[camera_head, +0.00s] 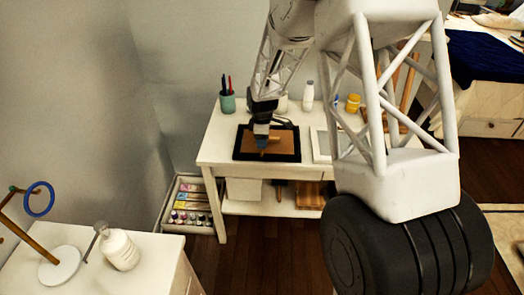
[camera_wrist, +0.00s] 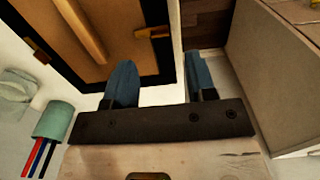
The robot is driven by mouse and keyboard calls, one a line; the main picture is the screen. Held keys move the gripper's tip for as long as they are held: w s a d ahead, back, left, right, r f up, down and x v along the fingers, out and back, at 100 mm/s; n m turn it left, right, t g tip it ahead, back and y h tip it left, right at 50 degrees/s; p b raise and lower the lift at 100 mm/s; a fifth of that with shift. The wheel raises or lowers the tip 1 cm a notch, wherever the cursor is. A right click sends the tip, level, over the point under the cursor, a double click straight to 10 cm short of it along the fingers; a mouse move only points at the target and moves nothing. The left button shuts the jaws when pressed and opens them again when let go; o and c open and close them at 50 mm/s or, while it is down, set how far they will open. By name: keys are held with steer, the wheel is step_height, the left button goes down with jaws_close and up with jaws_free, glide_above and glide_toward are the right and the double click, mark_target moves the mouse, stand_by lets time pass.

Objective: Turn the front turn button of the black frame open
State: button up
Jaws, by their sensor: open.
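The black frame (camera_head: 240,152) lies face down on the white table, its brown backing (camera_wrist: 110,25) upward. A wooden strut (camera_wrist: 80,28) lies across the backing. The front turn button (camera_wrist: 152,32) is a small wooden piece on the frame's right edge in the wrist view, lying crosswise from the black rim onto the backing. Another turn button (camera_wrist: 36,50) sits on the opposite edge. My gripper (camera_wrist: 158,65) is open and empty. One blue finger is over the frame's rim and the other beyond its edge, both apart from the front button. In the head view, my gripper (camera_head: 262,143) is above the frame and hides part of it.
A green cup (camera_head: 227,102) with pens stands behind the frame. A white frame (camera_head: 322,145) lies to its right, with a white bottle (camera_head: 308,96) and a yellow jar (camera_head: 353,103) behind. A crate of paints (camera_head: 188,207) stands on the floor left of the table.

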mark_target(262, 152)
steer(key=shift+f, duration=3.05)
steer(key=c, duration=0.9)
